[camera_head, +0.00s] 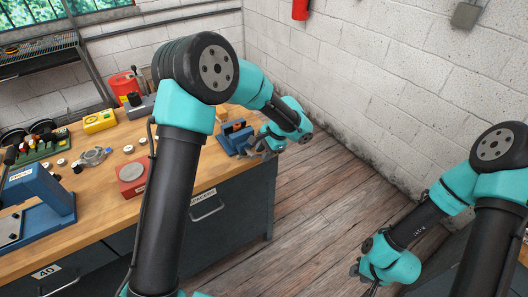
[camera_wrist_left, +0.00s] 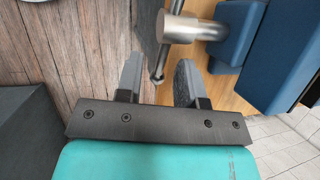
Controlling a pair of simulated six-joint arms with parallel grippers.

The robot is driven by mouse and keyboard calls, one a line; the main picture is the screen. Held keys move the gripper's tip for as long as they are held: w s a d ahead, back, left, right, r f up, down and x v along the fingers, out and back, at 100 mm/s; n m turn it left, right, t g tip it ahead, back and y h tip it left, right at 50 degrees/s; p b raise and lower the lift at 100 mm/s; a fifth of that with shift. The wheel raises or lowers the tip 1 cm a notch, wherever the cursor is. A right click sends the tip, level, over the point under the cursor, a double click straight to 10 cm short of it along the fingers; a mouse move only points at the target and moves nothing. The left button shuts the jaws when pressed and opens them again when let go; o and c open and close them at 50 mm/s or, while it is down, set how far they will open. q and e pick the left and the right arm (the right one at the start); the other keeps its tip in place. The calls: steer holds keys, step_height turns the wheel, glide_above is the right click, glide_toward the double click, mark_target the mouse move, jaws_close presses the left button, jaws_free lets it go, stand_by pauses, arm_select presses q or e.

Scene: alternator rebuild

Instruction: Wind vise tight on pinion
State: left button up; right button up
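The blue vise (camera_head: 234,138) stands at the bench's right end. A small dark and orange patch shows at its jaws, but I cannot make out the pinion. In the left wrist view the blue vise body (camera_wrist_left: 238,38) is at the upper right, with its metal screw end (camera_wrist_left: 190,28) and thin handle bar (camera_wrist_left: 160,62) pointing toward me. My left gripper (camera_head: 264,150) is beside the vise's screw side. Its two grey fingers (camera_wrist_left: 157,75) are apart, with the bar's ball end between them, not visibly clamped. My right gripper (camera_head: 366,277) hangs low over the floor, away from the bench.
Open floor (camera_head: 318,200) lies right of the bench.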

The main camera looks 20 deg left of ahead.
arm_select(q)
jaws_close()
steer(key=shift+f, duration=0.1)
steer(key=shift+f+g+y, duration=0.5)
steer(key=shift+g+y, duration=0.5)
jaws_free()
steer(key=shift+r, duration=0.15)
steer(key=v, duration=1.7)
